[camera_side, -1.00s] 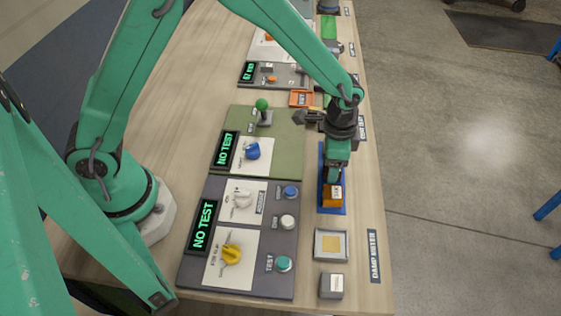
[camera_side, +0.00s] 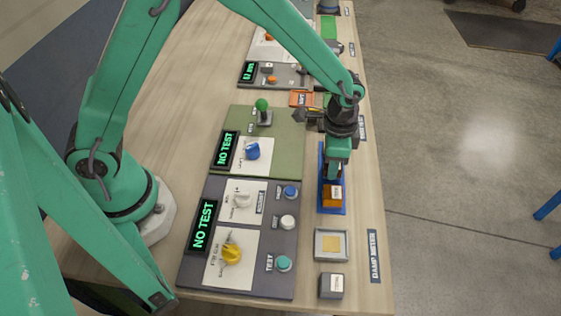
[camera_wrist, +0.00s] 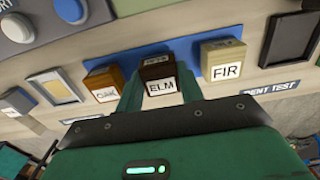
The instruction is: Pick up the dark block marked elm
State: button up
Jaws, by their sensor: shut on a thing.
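The dark brown block marked ELM (camera_wrist: 159,76) stands between the two green fingers of my gripper (camera_wrist: 160,93) in the wrist view. The fingers are shut on its sides, and its white ELM label faces the camera. I cannot tell whether it is clear of the blue tray (camera_wrist: 127,64). In the side view my gripper (camera_side: 337,170) points down over the blue tray (camera_side: 344,205), and it hides the ELM block there.
An orange-brown block (camera_wrist: 103,84) is left of the ELM block, and a pale block marked FIR (camera_wrist: 221,60) is right of it. A framed yellow pad (camera_side: 331,244) and a grey block (camera_side: 331,286) are nearer. Control panels (camera_side: 240,235) lie to the left.

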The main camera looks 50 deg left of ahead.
jog(key=shift+r, duration=0.5)
jog(key=r, duration=0.3)
jog(key=shift+s+d, duration=0.3)
jog(key=shift+s, duration=0.05)
jog(key=s+d+r, duration=0.6)
jog(key=s, duration=0.2)
jog(key=shift+s+r, duration=0.2)
jog(key=shift+s, duration=0.2)
jog(key=shift+d, duration=0.1)
